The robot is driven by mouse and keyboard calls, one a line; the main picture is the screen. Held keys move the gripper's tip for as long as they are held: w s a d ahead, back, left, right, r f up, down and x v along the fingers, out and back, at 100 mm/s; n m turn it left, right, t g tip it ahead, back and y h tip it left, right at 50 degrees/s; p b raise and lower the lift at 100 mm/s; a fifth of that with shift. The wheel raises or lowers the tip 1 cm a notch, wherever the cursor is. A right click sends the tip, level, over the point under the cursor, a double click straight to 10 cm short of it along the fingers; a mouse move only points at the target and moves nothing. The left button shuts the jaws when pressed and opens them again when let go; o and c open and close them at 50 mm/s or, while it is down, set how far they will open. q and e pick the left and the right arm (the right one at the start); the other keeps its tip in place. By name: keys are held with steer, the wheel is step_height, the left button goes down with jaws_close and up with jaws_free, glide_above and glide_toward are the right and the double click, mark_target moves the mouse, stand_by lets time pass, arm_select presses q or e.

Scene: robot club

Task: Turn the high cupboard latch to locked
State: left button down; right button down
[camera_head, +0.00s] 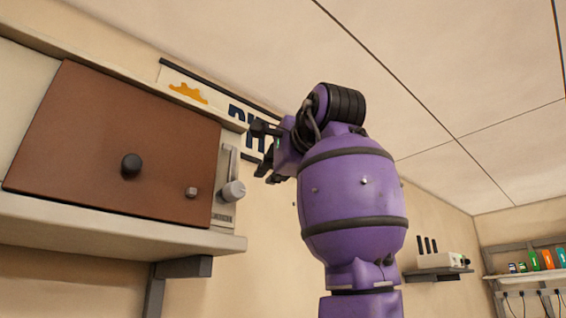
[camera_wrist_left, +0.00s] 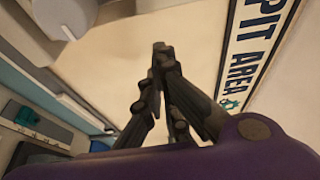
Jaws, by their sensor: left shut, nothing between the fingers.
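The high cupboard has a brown door (camera_head: 110,135) with a round dark knob. At the door's right edge is the latch (camera_head: 232,191), a pale grey round knob on a light plate. A light bar stands nearly upright above the knob; the small marking on the plate is unreadable. A pale rounded piece, which looks like the latch knob, shows in the left wrist view (camera_wrist_left: 65,15). My left gripper (camera_head: 262,150) is to the right of the latch and a little above it, apart from it. Its dark fingers are shut and empty in the left wrist view (camera_wrist_left: 160,48). My right gripper is not visible.
A "PIT AREA" sign (camera_wrist_left: 250,55) is on the wall behind my left gripper. A shelf (camera_head: 120,222) with a dark bracket runs under the cupboard. Another wall shelf (camera_head: 440,272) is at the right. The wall below my gripper is clear.

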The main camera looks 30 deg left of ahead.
mark_target(233, 171)
arm_select(q)
steer(key=s, duration=0.1)
steer(key=s+a, duration=0.2)
steer(key=shift+s+r, duration=0.2)
steer(key=shift+s, duration=0.2)
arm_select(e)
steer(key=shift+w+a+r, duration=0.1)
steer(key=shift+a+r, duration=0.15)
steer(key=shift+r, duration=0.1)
arm_select(q)
steer(key=shift+w, duration=0.15)
